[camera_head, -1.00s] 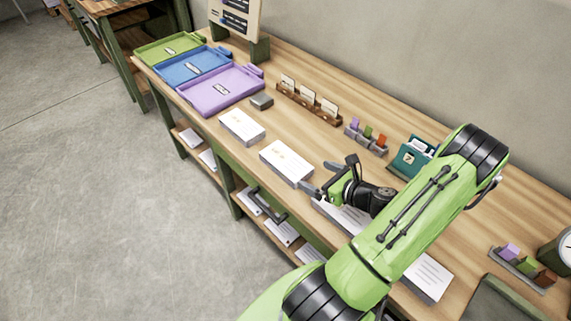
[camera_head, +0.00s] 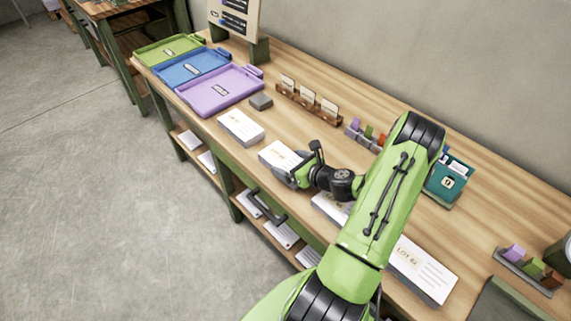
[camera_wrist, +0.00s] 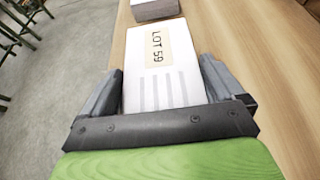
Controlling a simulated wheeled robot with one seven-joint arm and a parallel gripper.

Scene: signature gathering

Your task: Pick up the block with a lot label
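A white block with a tan label reading LOT 59 (camera_wrist: 162,72) lies flat in the wrist view. In the head view this seems to be the second white block (camera_head: 277,153) from the left, partly hidden by my gripper (camera_head: 293,174). My gripper also shows in the wrist view (camera_wrist: 161,68), open, with one finger on each side of the block's near part. I cannot tell whether the fingers touch it. More white blocks lie in the row: one at the left (camera_head: 240,126), one partly behind my arm (camera_head: 328,207), and one marked LOT 42 (camera_head: 422,270).
Green (camera_head: 168,49), blue (camera_head: 190,67) and purple (camera_head: 219,90) trays sit at the bench's far left. The wooden bench top (camera_head: 365,103) is bare near the wall.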

